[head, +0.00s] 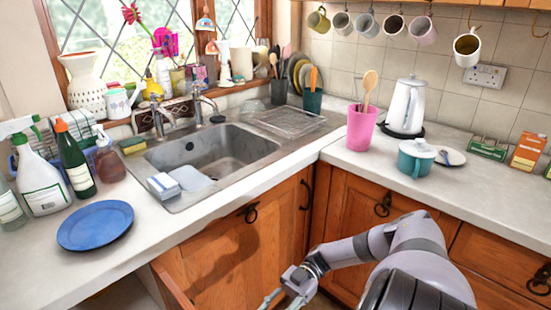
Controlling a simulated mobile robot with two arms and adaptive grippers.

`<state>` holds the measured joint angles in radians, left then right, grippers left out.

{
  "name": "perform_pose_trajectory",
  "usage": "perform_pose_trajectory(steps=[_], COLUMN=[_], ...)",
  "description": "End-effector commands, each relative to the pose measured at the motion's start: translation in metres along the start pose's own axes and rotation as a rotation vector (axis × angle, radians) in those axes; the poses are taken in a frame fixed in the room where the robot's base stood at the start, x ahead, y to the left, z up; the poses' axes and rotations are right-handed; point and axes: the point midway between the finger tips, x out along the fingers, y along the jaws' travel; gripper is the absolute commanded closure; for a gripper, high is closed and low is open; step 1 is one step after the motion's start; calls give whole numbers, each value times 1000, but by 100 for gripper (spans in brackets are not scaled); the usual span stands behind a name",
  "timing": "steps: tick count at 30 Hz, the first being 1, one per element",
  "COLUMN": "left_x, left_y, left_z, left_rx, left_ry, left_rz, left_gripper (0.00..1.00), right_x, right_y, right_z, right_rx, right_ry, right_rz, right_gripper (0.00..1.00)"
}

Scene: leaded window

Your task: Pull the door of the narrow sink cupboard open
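The wooden sink cupboard front (222,265) lies below the sink counter. It carries a dark ring handle (250,212) near its top, and a dark upright pull (306,194) sits near the inner corner. At the lower left a wooden door (172,286) stands out from the front, beside a pale opening; its lower part is cut off by the frame. I cannot tell for sure which door is the narrow one. My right gripper (281,301) is low in front of the sink cupboard, fingers apart, with nothing seen between them. My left gripper is not in view.
The sink (215,150) is set in the counter above. A blue plate (95,225) and several bottles stand at left. A pink utensil cup (361,128), a teal pot (415,160) and a kettle (405,105) stand on the right counter. Right-hand cupboards (352,205) meet the sink run at the corner.

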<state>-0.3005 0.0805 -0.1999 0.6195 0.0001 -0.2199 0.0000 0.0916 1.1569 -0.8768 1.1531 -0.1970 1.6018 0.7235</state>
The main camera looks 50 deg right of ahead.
Motion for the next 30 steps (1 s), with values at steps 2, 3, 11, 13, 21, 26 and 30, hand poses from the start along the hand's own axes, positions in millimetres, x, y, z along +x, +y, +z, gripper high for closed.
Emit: perform_pose_trajectory(steps=[2,3,11,13,21,26,30], left_x=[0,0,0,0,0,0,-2], left_y=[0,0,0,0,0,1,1], left_z=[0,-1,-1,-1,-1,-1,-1], left_rx=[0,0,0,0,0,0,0], left_ry=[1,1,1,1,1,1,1], left_rz=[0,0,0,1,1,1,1], left_gripper=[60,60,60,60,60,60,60], right_x=[-10,-14,-24,-24,-24,-24,-14], right_y=[1,1,0,0,0,0,12], right_z=[0,0,0,0,0,0,15], right_rx=[-1,-1,0,0,0,-1,-24], right_ry=[-1,0,1,1,1,1,-13], right_rz=[2,1,-1,-1,-1,0,67], right_gripper=[71,71,71,71,71,71,71])
